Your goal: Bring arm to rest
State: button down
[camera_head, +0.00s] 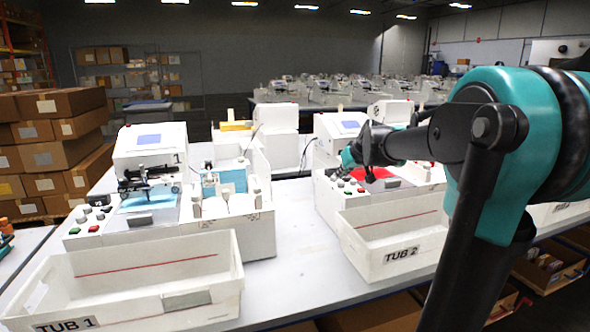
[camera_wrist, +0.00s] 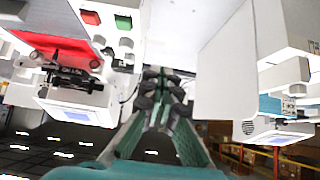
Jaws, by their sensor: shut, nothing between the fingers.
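My arm reaches in from the right in the head view, its dark links crossing in front of the second plotter (camera_head: 345,125). My gripper (camera_head: 337,173) is small there and partly hidden by the wrist, above the left side of that plotter near its buttons. In the wrist view my gripper (camera_wrist: 158,75) has its dark fingers together, with nothing between them. That view is upside down and shows the second plotter's red bed (camera_wrist: 58,47) at left. Whether the gripper touches the machine cannot be told.
The first plotter (camera_head: 150,150) stands at left with a blue bed. White tubs marked TUB 1 (camera_head: 215,252) and TUB 2 (camera_head: 355,245) stand at the front of the white table (camera_head: 290,225). Stacked cartons (camera_head: 75,110) stand at far left.

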jog(key=s+d+f+m+g+h, duration=0.1)
jog(key=s+f+g, duration=0.1)
jog(key=s+f, duration=1.1)
jog(key=s+d+f+m+g+h, duration=0.1)
jog(key=s+d+f+m+g, duration=0.1)
jog(key=s+f, duration=1.1)
jog(key=s, duration=0.7)
jog(key=shift+s+d+f+g+h, duration=0.2)
jog(key=shift+d+f+g+h, duration=0.1)
jog(key=shift+f+h, duration=0.1)
jog(key=shift+r, duration=0.1)
